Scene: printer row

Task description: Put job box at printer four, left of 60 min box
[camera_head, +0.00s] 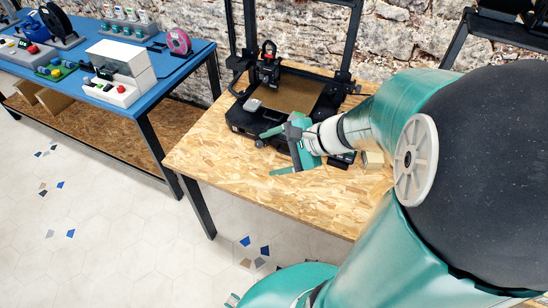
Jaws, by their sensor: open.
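A black 3D printer (240,118) with a tan bed stands on the wooden table (225,165). I cannot read a number on it. My gripper (266,154) is open and empty, with its green fingers apart above the table at the printer's front edge.
A blue-topped bench (180,75) at the left holds a white machine (122,62), a pink spool (179,42) and small parts. A floor gap separates it from the wooden table. A stone wall stands behind. The table's front left is bare. My arm hides its right side.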

